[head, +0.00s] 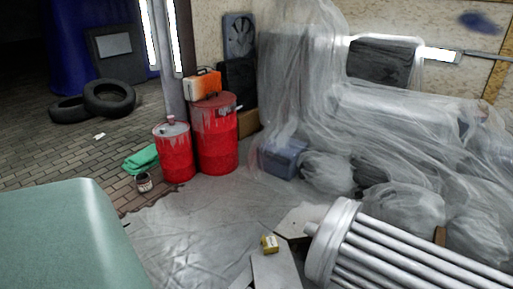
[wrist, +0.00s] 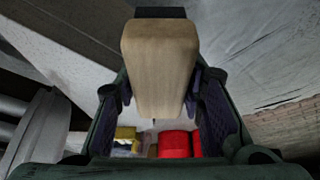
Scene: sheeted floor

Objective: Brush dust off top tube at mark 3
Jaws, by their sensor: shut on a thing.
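My gripper (wrist: 160,98) shows in the wrist view, its dark fingers closed on both sides of a pale wooden block (wrist: 159,55). The block has a dark strip along its far end and looks like a brush; its bristles cannot be made out clearly. The tube bundle (head: 415,255) lies at the lower right of the head view, several silver tubes running out of a round end plate (head: 332,243). Part of the bundle shows at the left edge of the wrist view (wrist: 38,130), apart from the block. No numbered mark or dust can be made out. My gripper is not in the head view.
A small yellow box (head: 269,243) sits on pale boards (head: 273,270) beside the end plate. Red drums (head: 216,140), a dark can (head: 144,182) and a green cloth (head: 141,160) stand farther back. Clear sheeting (head: 400,120) covers things at right. The sheeted floor (head: 190,225) is mostly clear.

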